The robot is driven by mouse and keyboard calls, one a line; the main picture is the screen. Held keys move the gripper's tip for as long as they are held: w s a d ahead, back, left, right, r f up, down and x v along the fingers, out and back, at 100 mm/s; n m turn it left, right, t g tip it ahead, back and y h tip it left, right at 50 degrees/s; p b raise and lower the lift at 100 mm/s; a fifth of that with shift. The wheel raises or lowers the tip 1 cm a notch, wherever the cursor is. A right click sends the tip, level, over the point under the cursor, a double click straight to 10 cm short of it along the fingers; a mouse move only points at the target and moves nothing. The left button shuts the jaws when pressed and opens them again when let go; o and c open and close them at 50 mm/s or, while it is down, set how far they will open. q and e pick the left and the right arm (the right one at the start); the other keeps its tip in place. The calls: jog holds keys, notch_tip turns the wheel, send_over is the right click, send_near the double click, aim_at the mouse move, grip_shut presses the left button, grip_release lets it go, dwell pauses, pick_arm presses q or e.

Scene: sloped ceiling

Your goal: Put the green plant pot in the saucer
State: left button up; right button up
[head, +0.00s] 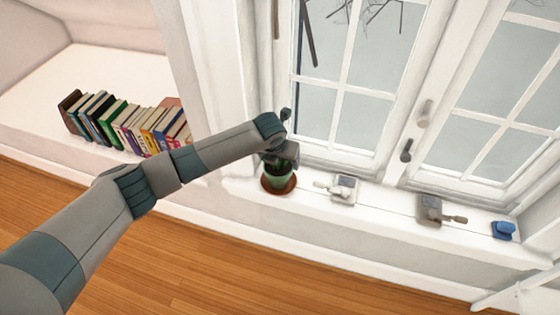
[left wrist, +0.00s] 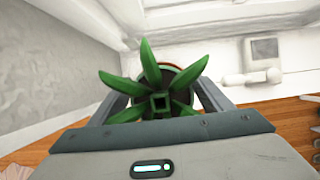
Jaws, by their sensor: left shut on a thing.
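The brown saucer (head: 265,187) shows beneath and around the pot's base. The pot looks upright and within the saucer's rim, but I cannot tell whether its bottom touches the saucer. My left gripper (head: 279,160) is shut on the pot from above. In the left wrist view the plant's leaves (left wrist: 152,72) fan out between the two fingers and hide most of the pot. A reddish-brown rim shows behind the leaves. My right gripper is not in view.
Right of the pot, the sill holds a white device with a handle (head: 343,188), a grey one (head: 432,210) and a blue object (head: 503,230). Window panes and a dark handle (head: 406,151) stand behind. Books (head: 112,122) line the left ledge.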

aim_at(276, 173)
pick_arm(q)
jog(key=shift+f, duration=0.35)
jog(key=o, duration=1.6)
jog(key=shift+f, duration=0.15)
jog(key=v, duration=1.2)
jog(key=shift+s, duration=0.1)
